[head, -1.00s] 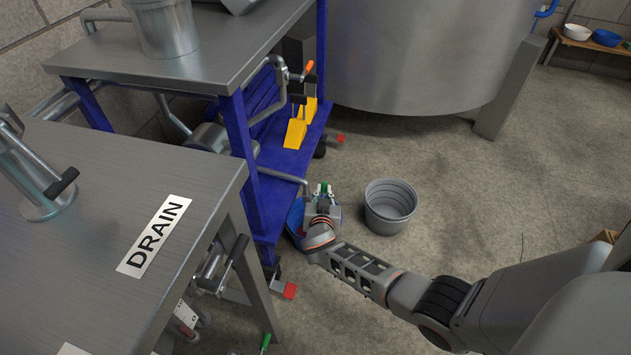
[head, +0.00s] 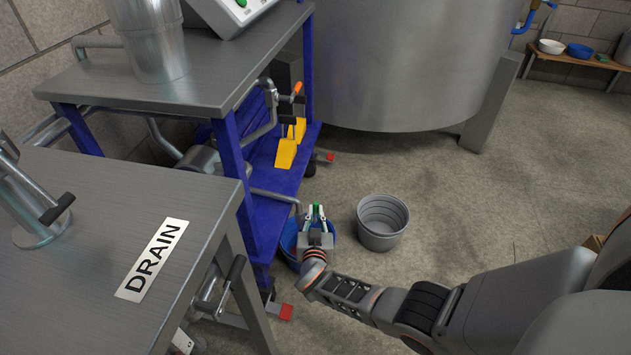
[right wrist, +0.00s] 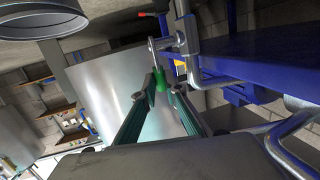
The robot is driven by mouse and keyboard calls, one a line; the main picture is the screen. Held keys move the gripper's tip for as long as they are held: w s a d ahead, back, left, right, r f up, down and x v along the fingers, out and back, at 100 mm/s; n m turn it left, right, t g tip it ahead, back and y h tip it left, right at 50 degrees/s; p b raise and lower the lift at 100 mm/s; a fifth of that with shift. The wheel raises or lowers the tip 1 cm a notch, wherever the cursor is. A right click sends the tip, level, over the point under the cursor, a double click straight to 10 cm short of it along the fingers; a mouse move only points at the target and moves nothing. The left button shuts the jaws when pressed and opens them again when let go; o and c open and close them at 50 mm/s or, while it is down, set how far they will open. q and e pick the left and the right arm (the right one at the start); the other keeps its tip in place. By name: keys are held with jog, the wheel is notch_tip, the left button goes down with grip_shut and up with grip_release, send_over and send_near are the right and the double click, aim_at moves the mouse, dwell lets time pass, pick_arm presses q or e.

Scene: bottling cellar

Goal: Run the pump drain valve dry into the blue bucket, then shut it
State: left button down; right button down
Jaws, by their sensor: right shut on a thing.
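My right gripper (head: 316,212) is low beside the blue-framed pump stand, over the blue bucket (head: 329,231). It is shut on the green valve handle (head: 317,208). In the right wrist view the green handle (right wrist: 160,80) sits between the fingertips (right wrist: 161,88), on a metal lever by a pipe fitting. The drain pipe (head: 275,194) comes out of the stand and bends down at the bucket. The bucket is on the floor, its middle hidden by the gripper. I cannot see whether liquid runs. My left gripper is not in view.
A grey bucket (head: 382,222) stands on the floor right of the blue one. A steel table with a DRAIN label (head: 152,260) is at the left. A large steel tank (head: 410,60) stands behind. The floor at the right is mostly clear.

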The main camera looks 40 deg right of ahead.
jog(key=c, duration=2.1)
grip_release()
jog(key=shift+r, duration=0.1)
jog(key=shift+r, duration=4.85)
